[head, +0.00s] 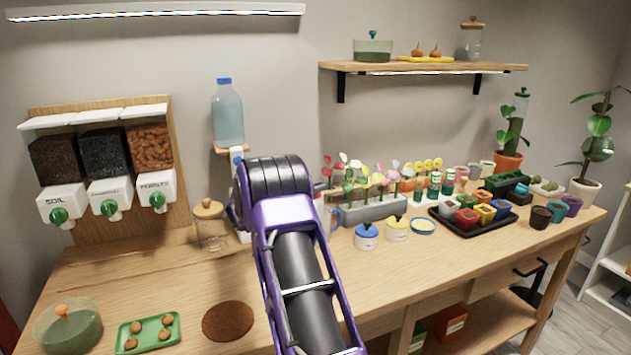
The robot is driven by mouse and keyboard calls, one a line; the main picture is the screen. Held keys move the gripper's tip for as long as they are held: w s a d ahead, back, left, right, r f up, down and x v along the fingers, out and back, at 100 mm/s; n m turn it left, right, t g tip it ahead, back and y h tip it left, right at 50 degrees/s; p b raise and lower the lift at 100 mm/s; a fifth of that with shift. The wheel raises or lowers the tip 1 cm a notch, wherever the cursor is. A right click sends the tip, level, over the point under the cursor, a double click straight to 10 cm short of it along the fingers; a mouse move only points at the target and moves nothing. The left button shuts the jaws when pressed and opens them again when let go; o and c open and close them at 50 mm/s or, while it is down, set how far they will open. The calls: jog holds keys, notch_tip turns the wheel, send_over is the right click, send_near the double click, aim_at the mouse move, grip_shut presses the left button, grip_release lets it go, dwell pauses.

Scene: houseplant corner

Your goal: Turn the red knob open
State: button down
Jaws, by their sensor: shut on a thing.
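No red knob shows in the head view. My purple and black arm rises through the middle and covers the lower part of the water stand. A clear bottle of water (228,115) with a blue cap stands upright on the small wooden shelf (232,149) of that stand. Slivers of white parts show at the left edge of my arm, below the bottle. My gripper's fingers are hidden behind the arm, so I cannot see what they touch.
A wire-frame stand with a wooden top (208,209) is close left of my arm. Flowers in a grey planter (375,210), jars and a black tray (462,232) of pots fill the right.

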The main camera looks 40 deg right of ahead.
jog(key=shift+m+g+p, duration=0.45)
jog(key=shift+m+g, duration=1.15)
jog(key=shift+g, duration=0.9)
jog(key=shift+g+y, duration=0.3)
jog(key=c, duration=0.9)
grip_release()
jog(key=v, duration=1.2)
